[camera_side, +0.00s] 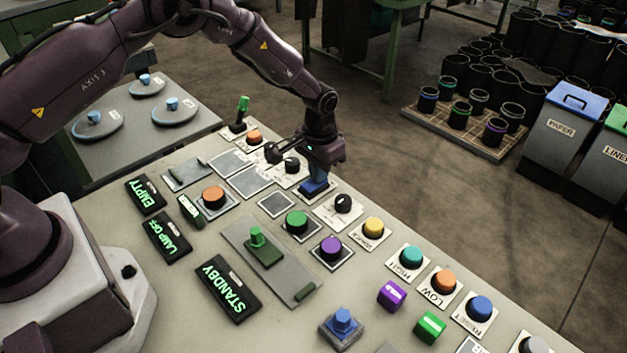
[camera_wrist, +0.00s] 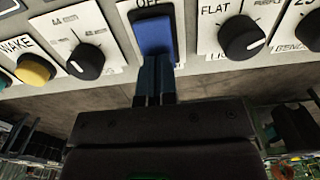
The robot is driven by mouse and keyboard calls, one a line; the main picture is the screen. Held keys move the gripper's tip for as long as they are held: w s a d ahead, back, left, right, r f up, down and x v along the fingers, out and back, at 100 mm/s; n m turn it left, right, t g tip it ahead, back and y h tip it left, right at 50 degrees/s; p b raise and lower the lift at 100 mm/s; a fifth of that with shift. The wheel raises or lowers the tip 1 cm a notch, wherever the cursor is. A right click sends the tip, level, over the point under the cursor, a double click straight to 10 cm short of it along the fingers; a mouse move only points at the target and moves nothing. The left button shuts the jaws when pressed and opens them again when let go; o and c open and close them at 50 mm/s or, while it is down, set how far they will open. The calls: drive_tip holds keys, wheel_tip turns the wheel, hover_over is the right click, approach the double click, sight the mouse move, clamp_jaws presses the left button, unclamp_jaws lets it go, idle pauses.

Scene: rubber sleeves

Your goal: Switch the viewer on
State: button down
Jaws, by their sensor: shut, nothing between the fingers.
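A blue rocker switch (camera_wrist: 155,35) on a white plate marked OFF is in front of my gripper in the wrist view. It also shows in the side view (camera_side: 313,188) under the gripper. My gripper (camera_wrist: 156,82) is shut and empty, its dark fingertips at the near end of the rocker; I cannot tell whether they touch it. In the side view my gripper (camera_side: 318,176) points down at the switch and partly hides it. Lit displays read STANDBY (camera_side: 229,288), LAMP OFF (camera_side: 166,240) and EMPTY (camera_side: 146,194). I see no readable label naming the viewer.
Dark knobs flank the switch: one marked FLAT (camera_wrist: 242,38) and one beside a yellow WAKE button (camera_wrist: 35,70). A green button (camera_side: 297,221), a purple button (camera_side: 331,247) and loose purple (camera_side: 391,295) and green (camera_side: 430,327) blocks are on the panel.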

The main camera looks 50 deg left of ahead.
sight(305, 186)
drive_tip(key=shift+r, duration=3.45)
drive_tip(key=shift+s+f, duration=0.15)
drive_tip(key=shift+s, duration=0.1)
drive_tip(key=s+g, duration=0.1)
drive_tip(key=s, duration=0.2)
drive_tip(key=shift+s+a, duration=0.15)
drive_tip(key=s+a+r+t, duration=0.3)
drive_tip(key=s+r+t, duration=0.3)
drive_tip(key=s+r, duration=2)
drive_tip(key=shift+s+t, duration=0.15)
drive_tip(key=shift+t, duration=0.15)
